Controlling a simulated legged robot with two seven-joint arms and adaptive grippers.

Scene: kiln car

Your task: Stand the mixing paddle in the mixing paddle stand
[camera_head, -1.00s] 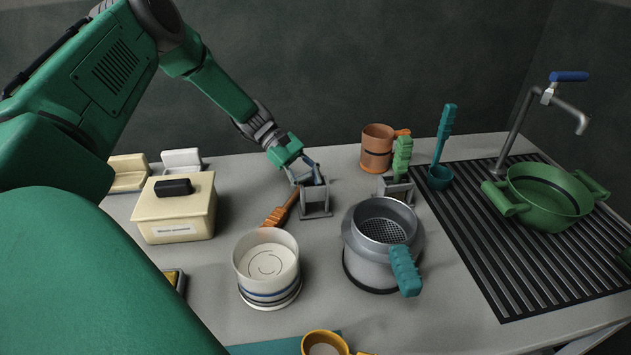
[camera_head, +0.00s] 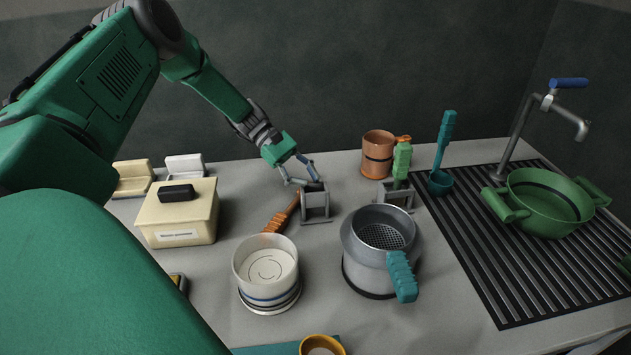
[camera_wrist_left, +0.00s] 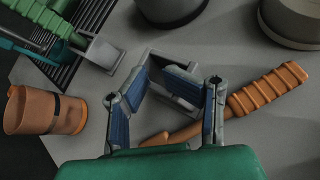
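An orange-handled tool (camera_head: 282,214), which I take for the mixing paddle, lies on the counter. In the left wrist view its ribbed handle (camera_wrist_left: 268,89) points right and its thin end passes behind my finger. A small grey open-frame stand (camera_head: 316,206) is beside it. My left gripper (camera_head: 311,182) is just above the stand's top, fingers bent inward with a gap between the tips, holding nothing visible; contact with the stand is unclear. A second grey stand (camera_head: 397,197) has a green-handled tool (camera_head: 402,162) upright in it. My right gripper is out of view.
A copper mug (camera_head: 377,155) and a teal ladle (camera_head: 443,155) stand behind. A cream box (camera_head: 178,216) is left. A white pot (camera_head: 266,262) and a grey strainer pot (camera_head: 382,262) stand in front. A green pan (camera_head: 545,208) sits on the drain rack at right.

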